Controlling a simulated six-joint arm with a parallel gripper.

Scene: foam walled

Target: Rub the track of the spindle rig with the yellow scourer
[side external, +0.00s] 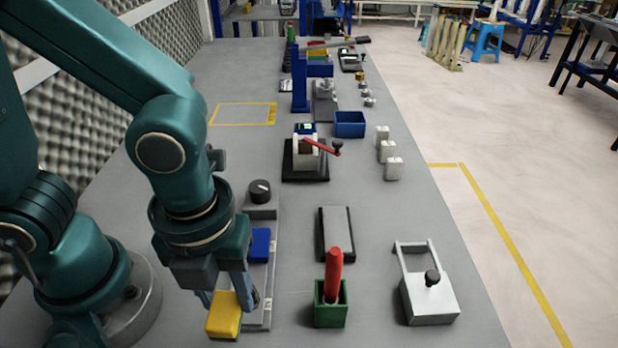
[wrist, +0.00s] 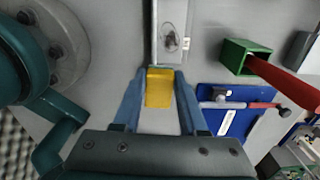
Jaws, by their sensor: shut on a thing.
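My gripper (side external: 232,295) is shut on the yellow scourer (side external: 223,318), a small block held between its two blue fingers. In the wrist view, the scourer (wrist: 159,88) sits between the fingertips. I take the long grey plate (side external: 263,283) beside it, with a blue block (side external: 260,244) and a black knob (side external: 260,190) farther along, to be the spindle rig. Its near end (wrist: 178,12) shows in the wrist view with a dark smudge (wrist: 170,40) on it. The scourer is by the plate's near end; I cannot tell whether it touches. A finger partly hides the plate.
Right of the plate stand a green holder (side external: 330,308) with a red handle, a grey pad (side external: 337,234) and a silver handled box (side external: 430,298). A foam wall (side external: 85,125) runs along the left.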

